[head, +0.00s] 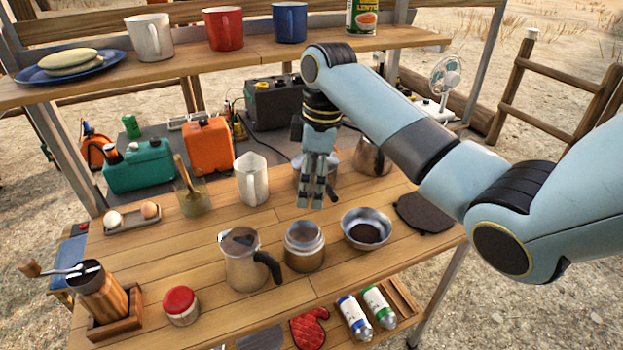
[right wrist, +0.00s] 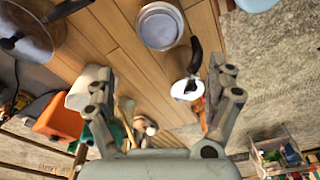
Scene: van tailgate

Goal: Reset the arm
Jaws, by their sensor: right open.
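My right arm comes in from the right in the head view. My right gripper (head: 310,203) points down above the wooden worktop (head: 190,262), between the white pitcher (head: 252,180) and the dark metal jug (head: 372,158). In the right wrist view my right gripper (right wrist: 160,88) has its fingers wide apart, with nothing held between them. The metal pot with a black handle (head: 245,262) and the open metal cup (head: 304,250) stand on the worktop nearer the front. The cup also shows in the right wrist view (right wrist: 160,28). My left gripper is not in view.
A metal bowl of dark grounds (head: 366,230), a red-lidded jar (head: 181,306) and a hand grinder (head: 102,296) stand on the worktop. A pot partly hidden by my gripper sits behind it. The upper shelf (head: 340,40) holds a red mug (head: 223,28) and other mugs.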

